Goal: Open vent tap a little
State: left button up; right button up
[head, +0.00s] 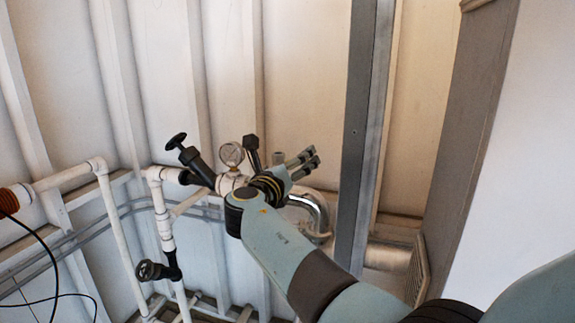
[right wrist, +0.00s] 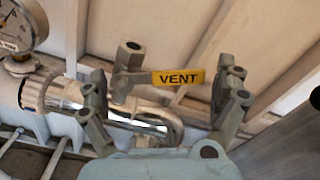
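The vent tap (right wrist: 128,62) is a grey fitting with a short side lever, and a yellow VENT tag (right wrist: 178,77) sits at the lever in the right wrist view. My right gripper (right wrist: 165,98) is open. Its fingers stand to the left and right of the tap and tag, with nothing held between them. I cannot tell whether any finger touches the tap. In the head view my right gripper (head: 305,163) is by the pipework, and a small grey fitting (head: 279,158) shows behind it. My left gripper is not in view.
A round pressure gauge (head: 231,154) and a black-handled valve (head: 190,158) stand left of my right gripper. A shiny metal pipe (head: 318,208) curves below it. A grey post (head: 362,130) rises close on the right. White pipes (head: 112,215) run at left.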

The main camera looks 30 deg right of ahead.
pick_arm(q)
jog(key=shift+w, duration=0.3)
pick_arm(e)
notch_tip(320, 180, up, 10)
dwell(0.3)
jog(key=shift+f, duration=0.1)
dwell(0.3)
